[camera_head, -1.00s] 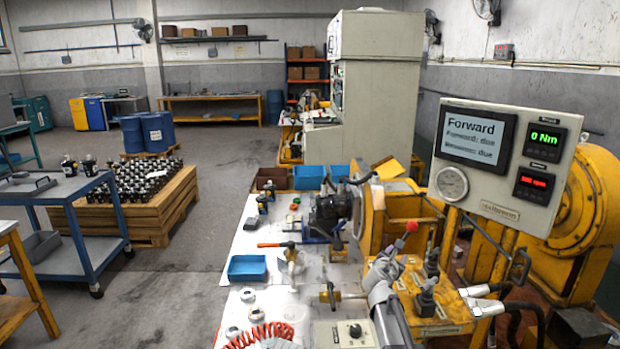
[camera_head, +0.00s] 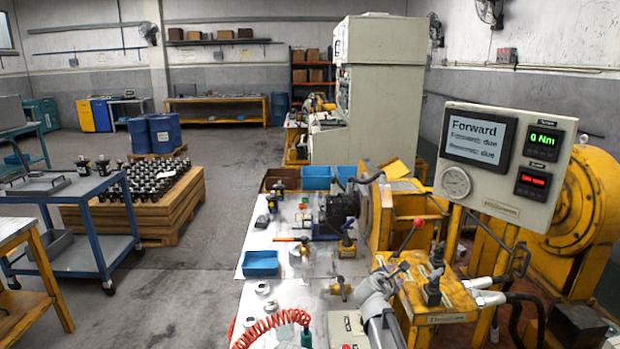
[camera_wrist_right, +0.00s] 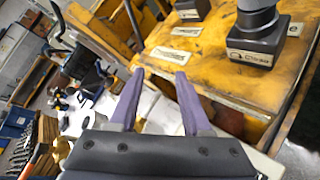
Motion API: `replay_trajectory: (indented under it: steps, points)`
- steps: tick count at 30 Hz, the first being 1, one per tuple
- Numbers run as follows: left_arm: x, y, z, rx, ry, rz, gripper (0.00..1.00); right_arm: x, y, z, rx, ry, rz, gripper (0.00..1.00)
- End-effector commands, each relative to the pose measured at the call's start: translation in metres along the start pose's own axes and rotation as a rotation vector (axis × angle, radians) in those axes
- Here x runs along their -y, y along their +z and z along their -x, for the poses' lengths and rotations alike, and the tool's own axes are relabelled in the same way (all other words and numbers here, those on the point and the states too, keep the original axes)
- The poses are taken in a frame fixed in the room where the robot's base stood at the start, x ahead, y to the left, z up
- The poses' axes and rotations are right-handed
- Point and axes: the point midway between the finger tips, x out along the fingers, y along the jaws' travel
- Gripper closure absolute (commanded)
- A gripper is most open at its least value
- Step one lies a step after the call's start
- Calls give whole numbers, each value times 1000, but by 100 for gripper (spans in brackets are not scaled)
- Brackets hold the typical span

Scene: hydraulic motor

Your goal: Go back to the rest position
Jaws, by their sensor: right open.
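My right gripper (camera_head: 392,271) is in the lower middle of the head view, beside the yellow control stand (camera_head: 438,300) with its levers. In the right wrist view the two purple fingers of my right gripper (camera_wrist_right: 156,80) stand apart with nothing between them. The yellow stand top (camera_wrist_right: 223,73) with black lever bases is beyond and to the right of the fingers. The hydraulic motor (camera_head: 340,208) sits at the test rig behind the bench. My left gripper is not in view.
The white bench (camera_head: 290,240) holds a blue tray (camera_head: 261,263), small round metal parts and a red coiled hose (camera_head: 275,322). A display panel (camera_head: 507,162) reading "Forward" stands at the right. A blue cart (camera_head: 75,190) and a pallet of motors (camera_head: 150,205) stand left. Floor between is clear.

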Motion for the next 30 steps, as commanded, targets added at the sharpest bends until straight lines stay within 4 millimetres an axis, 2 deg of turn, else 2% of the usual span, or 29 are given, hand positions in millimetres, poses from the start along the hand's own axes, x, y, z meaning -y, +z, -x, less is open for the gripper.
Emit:
replay_trajectory:
  steps: [8,11,16,18,21,25,27,30]
  points:
    - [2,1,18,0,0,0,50,43,-42,69,-112,-224,-429,52]
    - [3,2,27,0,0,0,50,66,-65,110,-152,-367,-631,52]
    - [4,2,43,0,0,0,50,114,-110,205,-173,-712,-988,52]
    - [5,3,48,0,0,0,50,131,-124,243,-154,-851,-1092,52]
    - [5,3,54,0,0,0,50,150,-137,288,-112,-1018,-1192,52]
    - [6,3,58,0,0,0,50,165,-146,328,-55,-1162,-1260,52]
    - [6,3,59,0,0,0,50,169,-148,340,-34,-1206,-1277,52]
    - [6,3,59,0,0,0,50,172,-150,347,-18,-1235,-1289,52]
